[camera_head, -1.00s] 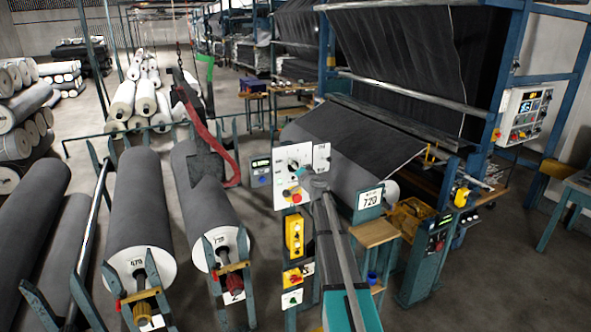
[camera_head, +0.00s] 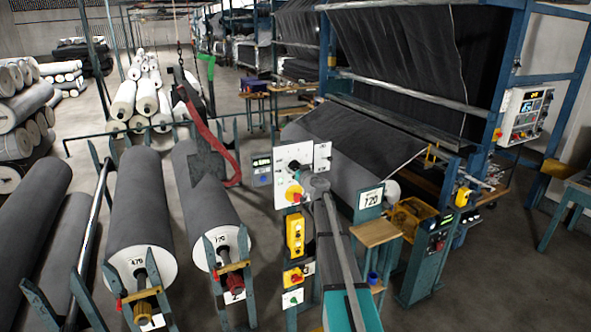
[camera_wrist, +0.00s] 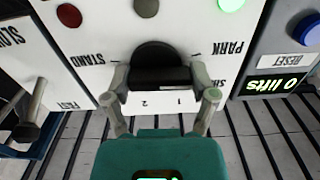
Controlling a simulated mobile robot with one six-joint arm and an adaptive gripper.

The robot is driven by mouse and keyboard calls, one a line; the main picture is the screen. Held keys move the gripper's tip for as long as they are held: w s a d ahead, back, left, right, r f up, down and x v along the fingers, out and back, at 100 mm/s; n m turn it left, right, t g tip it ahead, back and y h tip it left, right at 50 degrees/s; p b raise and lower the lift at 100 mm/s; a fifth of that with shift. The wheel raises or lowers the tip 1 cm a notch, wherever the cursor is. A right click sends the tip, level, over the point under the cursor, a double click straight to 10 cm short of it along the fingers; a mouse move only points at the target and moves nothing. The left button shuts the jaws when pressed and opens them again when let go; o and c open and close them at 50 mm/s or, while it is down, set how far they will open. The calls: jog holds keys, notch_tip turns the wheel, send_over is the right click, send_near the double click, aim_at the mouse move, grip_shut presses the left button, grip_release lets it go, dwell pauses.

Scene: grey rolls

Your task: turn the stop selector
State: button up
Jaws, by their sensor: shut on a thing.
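The stop selector is a black round knob with a raised bar; in the wrist view its knob (camera_wrist: 158,55) sits on a white panel (camera_wrist: 97,50). The panel lettering is upside down in this view, with STAND left of the knob, PARK right, and 1 and 2 below. My gripper (camera_wrist: 163,82) has one finger at each end of the bar and is shut on it. The bar lies about level across the picture. In the head view the white panel (camera_head: 309,150) stands mid-picture, with my gripper's end partly covering its lower right; the fingertips are hidden there.
Above the knob in the wrist view are a red lamp (camera_wrist: 69,15), a grey one (camera_wrist: 145,7) and a lit green one (camera_wrist: 231,4). A lift counter (camera_wrist: 275,86) with a blue button is close on the right. A lever (camera_wrist: 30,115) stands left.

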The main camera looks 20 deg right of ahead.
jog(key=shift+s+f+n, duration=0.1)
jog(key=shift+n, duration=1.2)
jog(key=shift+a, duration=0.1)
jog(key=o, duration=1)
jog(key=shift+o, duration=0.2)
jog(key=s, duration=1.1)
jog(key=shift+s+d, duration=0.25)
jog(key=shift+s, duration=0.15)
